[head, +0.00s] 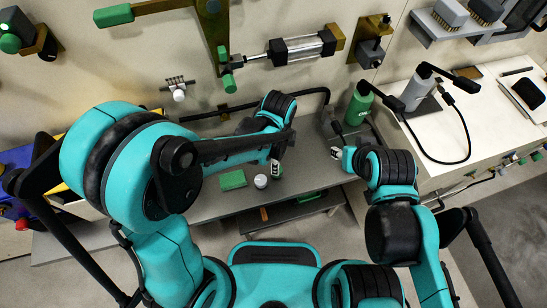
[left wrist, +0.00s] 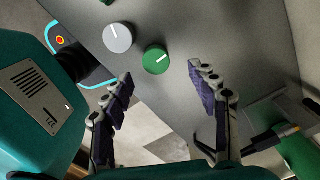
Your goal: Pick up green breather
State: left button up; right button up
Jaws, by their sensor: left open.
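The green breather (left wrist: 156,60) is a round green cap with a white line on top, standing on the grey bench. In the head view my own arm mostly hides this gripper. My right gripper (head: 337,152) is over the right part of the bench, too small to read.
A whitish round cap (left wrist: 118,38), also in the head view (head: 261,181), stands close beside the green breather. A green block (head: 232,180) lies further left on the bench (head: 205,208). A green bottle (head: 358,104) stands at the bench's right end.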

pick_arm(q)
jog(key=shift+s+f+b, duration=0.25)
jog(key=shift+f+b, duration=0.15)
jog(key=shift+f, duration=0.65)
notch_tip(320, 180, down, 5)
jog(key=shift+f+b, duration=0.1)
jog(key=shift+b, duration=1.1)
jog(key=shift+s, duration=0.1)
jog(key=c, duration=1)
